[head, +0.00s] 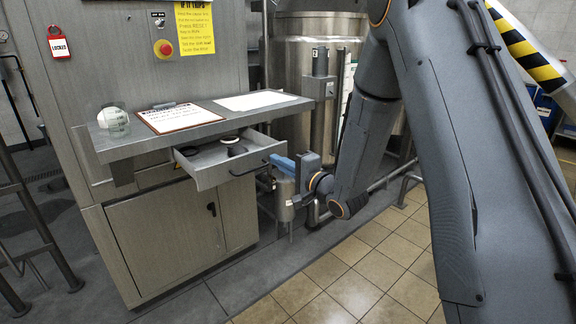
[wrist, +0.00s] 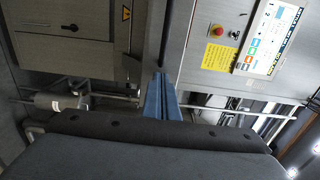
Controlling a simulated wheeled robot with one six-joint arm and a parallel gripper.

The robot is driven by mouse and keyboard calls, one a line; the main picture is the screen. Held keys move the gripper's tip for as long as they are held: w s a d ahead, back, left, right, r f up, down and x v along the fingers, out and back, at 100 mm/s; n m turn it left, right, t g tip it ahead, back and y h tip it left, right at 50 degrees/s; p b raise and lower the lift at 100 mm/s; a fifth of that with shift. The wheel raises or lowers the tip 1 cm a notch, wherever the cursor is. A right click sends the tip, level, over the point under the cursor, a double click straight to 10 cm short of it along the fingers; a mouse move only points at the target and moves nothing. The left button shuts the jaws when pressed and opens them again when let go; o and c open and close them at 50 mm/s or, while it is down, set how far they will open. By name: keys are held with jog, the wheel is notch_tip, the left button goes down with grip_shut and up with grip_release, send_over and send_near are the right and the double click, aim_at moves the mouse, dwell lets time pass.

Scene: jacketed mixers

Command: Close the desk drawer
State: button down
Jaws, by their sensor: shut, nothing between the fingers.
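The desk drawer (head: 208,177) is pulled out from under the grey desk top (head: 140,148) in the head view. Its front carries a dark bar handle (head: 250,169). Several small dark and white round items lie inside it. My gripper (head: 275,161), with blue fingers, is just right of the drawer front, near its right end. Its fingers are together and hold nothing. I cannot tell whether they touch the drawer. In the wrist view my blue fingers (wrist: 160,88) point up the picture, towards the sideways-looking cabinet and desk edge.
A clipboard (head: 182,117), a white sheet (head: 252,100) and a clear domed object (head: 113,119) rest on the desk top. A steel tank (head: 300,60) and pipes stand behind and right of the drawer. Tiled floor (head: 345,265) is clear in front.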

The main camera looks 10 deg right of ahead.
jog(key=shift+w+a, duration=0.2)
jog(key=shift+w, duration=0.15)
jog(key=shift+w+a, duration=0.1)
